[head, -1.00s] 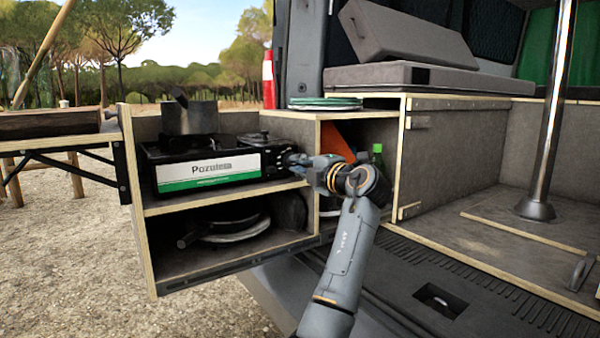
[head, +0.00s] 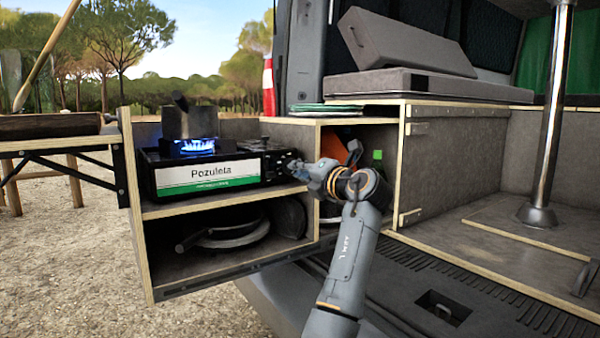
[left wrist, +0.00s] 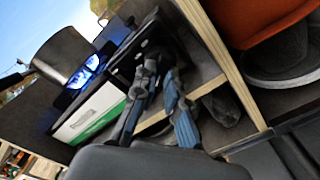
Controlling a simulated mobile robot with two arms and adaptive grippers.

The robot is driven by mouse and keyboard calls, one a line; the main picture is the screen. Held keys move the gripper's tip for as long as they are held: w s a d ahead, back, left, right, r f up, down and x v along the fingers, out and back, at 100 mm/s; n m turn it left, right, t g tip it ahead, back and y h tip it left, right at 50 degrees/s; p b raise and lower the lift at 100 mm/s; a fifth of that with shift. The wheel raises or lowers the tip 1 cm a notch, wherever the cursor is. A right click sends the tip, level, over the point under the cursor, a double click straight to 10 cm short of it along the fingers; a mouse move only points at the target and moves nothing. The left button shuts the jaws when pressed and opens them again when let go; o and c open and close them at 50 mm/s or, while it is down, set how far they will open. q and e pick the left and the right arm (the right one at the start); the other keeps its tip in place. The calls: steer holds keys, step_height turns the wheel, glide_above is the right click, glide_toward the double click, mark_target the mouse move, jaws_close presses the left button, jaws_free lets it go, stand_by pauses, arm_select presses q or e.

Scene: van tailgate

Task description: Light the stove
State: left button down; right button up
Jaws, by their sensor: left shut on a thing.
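The camping stove (head: 208,174), black with a white and green front, stands on the upper shelf of the pull-out unit. A blue flame (head: 194,147) burns on it under a dark pot (head: 190,120). The left wrist view shows the flame (left wrist: 92,63) and the pot (left wrist: 63,54) too. My left gripper (head: 298,168) is at the right end of the stove's front, shut on the control knob, which its fingers mostly hide. In the left wrist view both fingers (left wrist: 160,72) reach to the stove's dark end panel. My right gripper is not in view.
Below the stove, the lower shelf holds pans (head: 235,230). To the right, an open compartment holds an orange thing (head: 333,147) and a green item (head: 377,155). Green-edged plates (head: 327,106) lie on top. A chrome post (head: 548,120) stands in the van.

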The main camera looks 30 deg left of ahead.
arm_select(q)
steer(key=shift+f, duration=0.15)
steer(key=c, duration=1.4)
jaws_free()
steer(key=v, duration=1.2)
